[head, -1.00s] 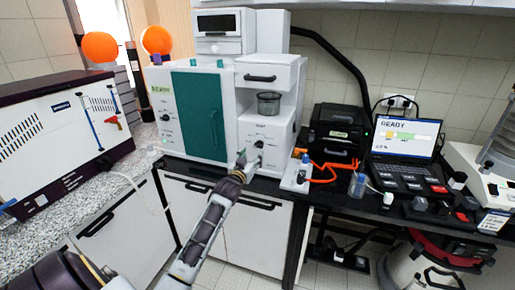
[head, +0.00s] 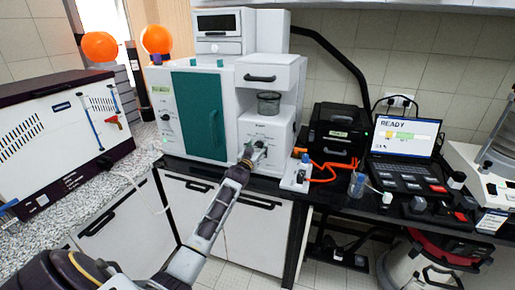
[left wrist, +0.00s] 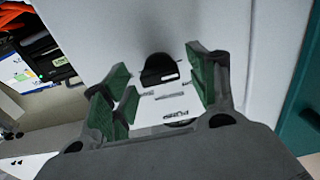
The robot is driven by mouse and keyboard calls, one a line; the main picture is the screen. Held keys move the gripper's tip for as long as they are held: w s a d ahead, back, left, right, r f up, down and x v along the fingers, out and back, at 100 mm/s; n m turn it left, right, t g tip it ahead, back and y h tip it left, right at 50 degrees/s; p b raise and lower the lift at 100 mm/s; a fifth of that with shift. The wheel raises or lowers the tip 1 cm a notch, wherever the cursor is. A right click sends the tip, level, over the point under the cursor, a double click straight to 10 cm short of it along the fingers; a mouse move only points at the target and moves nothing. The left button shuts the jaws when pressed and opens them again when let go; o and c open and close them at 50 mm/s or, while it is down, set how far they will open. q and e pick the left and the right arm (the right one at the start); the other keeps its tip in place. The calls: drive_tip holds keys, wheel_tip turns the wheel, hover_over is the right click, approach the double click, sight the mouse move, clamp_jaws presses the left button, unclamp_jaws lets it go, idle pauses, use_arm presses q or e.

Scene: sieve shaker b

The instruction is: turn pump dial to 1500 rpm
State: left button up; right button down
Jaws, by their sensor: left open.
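The pump dial (left wrist: 158,70) is a black knob with a pale mark, on the white front panel of the bench unit (head: 279,131). In the left wrist view, printed lines and small labels lie near it, too small to read. My left gripper (left wrist: 160,84) is open, with its green-padded fingers on either side of the dial in that view. I cannot tell whether the pads touch it. In the head view, my left gripper (head: 257,153) is close to the panel and hides most of the dial. My right gripper is not in view.
A sieve-like glass cup (head: 269,103) sits on the unit above the panel. A teal-doored cabinet (head: 199,115) stands left of it. An orange-tubed device (head: 297,175), black case (head: 338,133) and laptop (head: 403,136) stand to the right. The black bench edge runs below.

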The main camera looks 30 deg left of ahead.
use_arm(q)
drive_tip(key=shift+w, duration=0.15)
drive_tip(key=c, duration=1)
